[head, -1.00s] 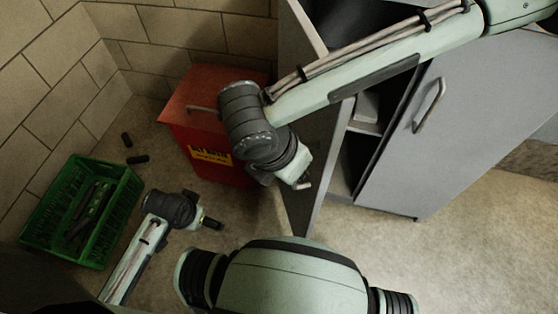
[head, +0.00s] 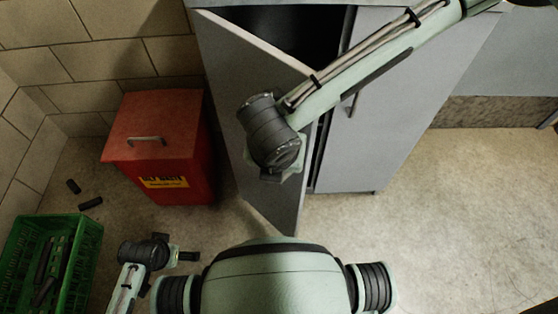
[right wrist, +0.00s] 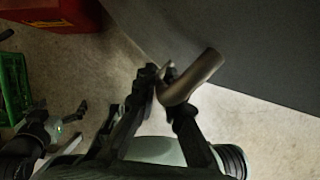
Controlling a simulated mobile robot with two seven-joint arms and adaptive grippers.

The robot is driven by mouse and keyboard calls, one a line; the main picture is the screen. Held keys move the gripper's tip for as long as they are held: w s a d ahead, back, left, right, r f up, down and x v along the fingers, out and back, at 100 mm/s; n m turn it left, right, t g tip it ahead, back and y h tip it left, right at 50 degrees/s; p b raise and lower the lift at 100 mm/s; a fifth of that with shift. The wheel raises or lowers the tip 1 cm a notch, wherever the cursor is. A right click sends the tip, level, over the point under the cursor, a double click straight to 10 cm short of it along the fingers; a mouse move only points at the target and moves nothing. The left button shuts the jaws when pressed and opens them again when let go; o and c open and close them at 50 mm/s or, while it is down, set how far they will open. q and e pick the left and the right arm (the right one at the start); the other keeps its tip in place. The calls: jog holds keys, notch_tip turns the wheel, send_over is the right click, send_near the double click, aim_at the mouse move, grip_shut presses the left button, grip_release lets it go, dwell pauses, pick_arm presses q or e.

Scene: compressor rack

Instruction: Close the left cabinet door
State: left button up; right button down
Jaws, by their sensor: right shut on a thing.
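The left cabinet door (head: 235,85) is a grey panel standing ajar, with a dark gap between its free edge and the cabinet body. My right gripper (head: 275,172) is at this door in the head view, its fingers largely hidden behind the wrist. In the right wrist view my right gripper (right wrist: 163,85) is shut on the door's metal bar handle (right wrist: 203,72), beside the dark door panel (right wrist: 240,45). My left gripper (head: 188,256) is low at the left, away from the door; its fingers are too small to read.
The right cabinet door (head: 390,110) looks shut. A red lidded bin (head: 160,135) stands left of the open door. A green crate (head: 88,265) with dark items and two small black cylinders (head: 90,203) are on the floor. Floor at right is clear.

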jog(key=c, duration=1.9)
grip_release()
jog(key=v, duration=1.2)
jog(key=shift+s, duration=0.1)
